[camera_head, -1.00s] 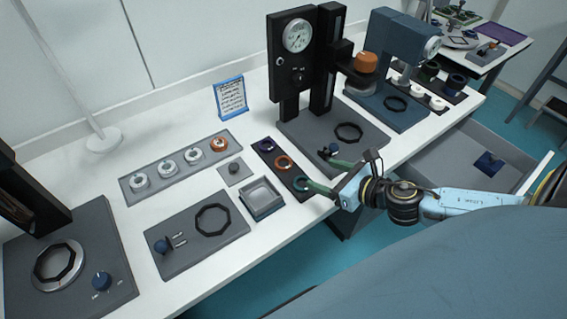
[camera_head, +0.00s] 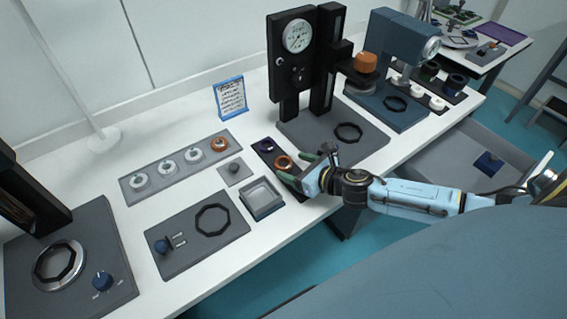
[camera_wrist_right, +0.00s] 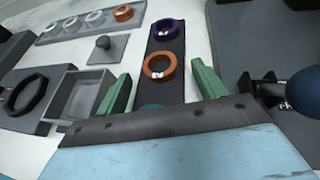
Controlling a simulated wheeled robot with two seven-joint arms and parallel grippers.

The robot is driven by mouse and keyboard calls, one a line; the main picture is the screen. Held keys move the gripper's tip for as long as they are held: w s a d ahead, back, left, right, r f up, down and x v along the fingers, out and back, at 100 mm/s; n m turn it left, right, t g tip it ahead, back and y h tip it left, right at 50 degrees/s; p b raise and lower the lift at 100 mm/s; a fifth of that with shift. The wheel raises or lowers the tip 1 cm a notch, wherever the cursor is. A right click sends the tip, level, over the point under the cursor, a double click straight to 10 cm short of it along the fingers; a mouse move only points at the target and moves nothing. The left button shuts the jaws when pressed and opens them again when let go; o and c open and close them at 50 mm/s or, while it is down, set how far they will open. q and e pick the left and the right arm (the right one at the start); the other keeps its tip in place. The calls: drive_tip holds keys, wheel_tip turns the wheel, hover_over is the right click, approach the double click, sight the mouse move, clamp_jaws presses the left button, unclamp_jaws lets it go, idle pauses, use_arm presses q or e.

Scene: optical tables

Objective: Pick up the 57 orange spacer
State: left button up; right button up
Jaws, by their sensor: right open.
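An orange spacer ring (camera_head: 283,156) lies flat on a dark narrow tray (camera_head: 262,145). In the right wrist view this orange spacer (camera_wrist_right: 173,66) has a small white label whose number I cannot read. My right gripper (camera_head: 288,165) has green fingers and is open. In the wrist view the fingers (camera_wrist_right: 160,76) stand apart on either side of the tray, with the orange spacer between and slightly beyond their tips, not held. A second orange ring (camera_head: 219,143) sits at the end of a grey tray. My left gripper is not in view.
A purple ring (camera_wrist_right: 166,29) lies beyond the spacer; a teal ring (camera_wrist_right: 151,106) is mostly hidden by my gripper. A grey open box (camera_head: 263,199) stands to the left. The black gauge stand (camera_head: 310,128) is close behind and to the right.

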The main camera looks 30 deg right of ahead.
sight(283, 164)
drive_tip(key=x, duration=0.2)
drive_tip(key=shift+w+a+f, duration=0.1)
drive_tip(key=shift+w+f, duration=0.05)
drive_tip(key=shift+w, duration=0.05)
drive_tip(key=c, duration=1.1)
